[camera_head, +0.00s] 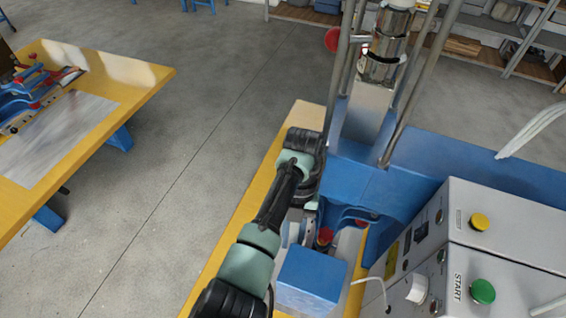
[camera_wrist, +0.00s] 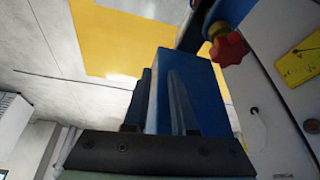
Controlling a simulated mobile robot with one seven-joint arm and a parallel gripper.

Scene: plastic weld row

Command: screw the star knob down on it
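A red star knob (camera_wrist: 228,47) shows in the wrist view, right of my fingers, beside a yellow collar and a blue machine part. My gripper (camera_wrist: 160,72) has its two dark fingers apart, with a gap between them. The knob is apart from the fingers. In the head view my arm reaches down to the welding machine (camera_head: 375,190), and the arm and machine parts mostly hide my fingers.
A blue block (camera_head: 312,275) stands close beside my arm in the head view. A grey control box (camera_head: 470,245) with yellow and green buttons is at right. Metal columns rise behind. A yellow table (camera_head: 120,78) with a blue fixture stands at left, with clear floor between.

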